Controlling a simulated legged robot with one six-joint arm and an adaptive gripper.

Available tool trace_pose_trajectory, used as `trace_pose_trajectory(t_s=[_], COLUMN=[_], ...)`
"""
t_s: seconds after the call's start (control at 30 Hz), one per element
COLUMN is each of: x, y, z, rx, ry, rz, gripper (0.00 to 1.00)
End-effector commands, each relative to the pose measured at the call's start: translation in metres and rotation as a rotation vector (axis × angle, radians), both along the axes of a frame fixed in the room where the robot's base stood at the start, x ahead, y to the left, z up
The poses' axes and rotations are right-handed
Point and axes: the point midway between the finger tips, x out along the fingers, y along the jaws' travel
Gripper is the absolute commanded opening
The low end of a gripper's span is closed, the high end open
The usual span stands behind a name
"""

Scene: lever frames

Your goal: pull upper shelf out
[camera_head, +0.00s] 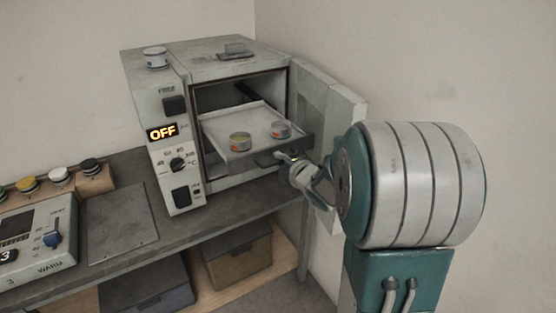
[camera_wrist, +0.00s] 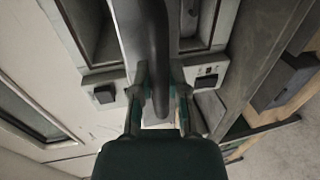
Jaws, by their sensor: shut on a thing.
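The upper shelf (camera_head: 222,128) is a grey tray that sticks partly out of the open oven (camera_head: 224,59). My gripper (camera_head: 284,158) is at the tray's front right, shut on the shelf handle (camera_head: 266,160). In the wrist view my gripper's fingers (camera_wrist: 160,88) sit on either side of a dark bar (camera_wrist: 148,35), which hides part of what is behind. The back of the shelf is inside the oven.
The oven door (camera_head: 330,108) is open, close to the right of my gripper and the wall. The display (camera_head: 162,132) reads OFF. The bench (camera_head: 235,217) holds a control box (camera_head: 40,240) and knobs at left. Boxes (camera_head: 238,257) stand below.

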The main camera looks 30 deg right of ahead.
Motion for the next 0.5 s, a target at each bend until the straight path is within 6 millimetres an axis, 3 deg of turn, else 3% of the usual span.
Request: trace_pose_trajectory(t_s=[0.27,0.3,0.37,0.4,0.5], x=[-0.0016,-0.0016,-0.0015,-0.0014,-0.001], y=[-0.0031,-0.0032,-0.0029,-0.0026,-0.0011], z=[-0.0042,-0.0043,-0.0041,-0.0038,-0.0025], rx=[0.004,0.004,0.004,0.003,0.002], ry=[0.011,0.011,0.011,0.01,0.007], rz=[-0.009,-0.009,-0.008,-0.008,-0.006], gripper=[0.0,0.24,0.51,0.55,0.55])
